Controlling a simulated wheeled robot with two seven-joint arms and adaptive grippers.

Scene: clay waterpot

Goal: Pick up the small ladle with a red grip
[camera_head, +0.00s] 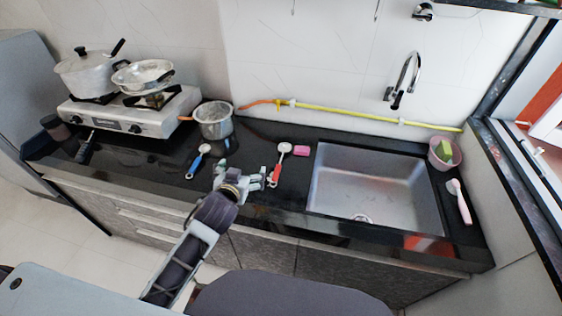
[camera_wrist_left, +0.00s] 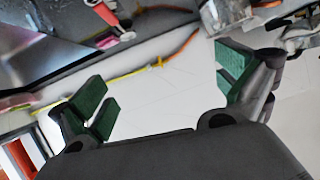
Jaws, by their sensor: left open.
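The small ladle with a red grip (camera_head: 276,174) lies on the black counter left of the sink, its pale bowl end toward the wall. Its red grip also shows at the top of the left wrist view (camera_wrist_left: 105,13). My left gripper (camera_head: 250,174) is open and empty above the counter, just left of the red grip. In the left wrist view the green-padded fingers (camera_wrist_left: 165,85) are wide apart with nothing between them. Whether a finger touches the ladle cannot be told. My right gripper is not in view.
A ladle with a blue grip (camera_head: 198,162) lies to the left, and a pink sponge (camera_head: 301,151) lies beside the red ladle's bowl. A saucepan (camera_head: 213,122) stands behind, near the stove (camera_head: 130,113). The sink (camera_head: 375,188) is at right. A yellow hose (camera_head: 350,111) runs along the wall.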

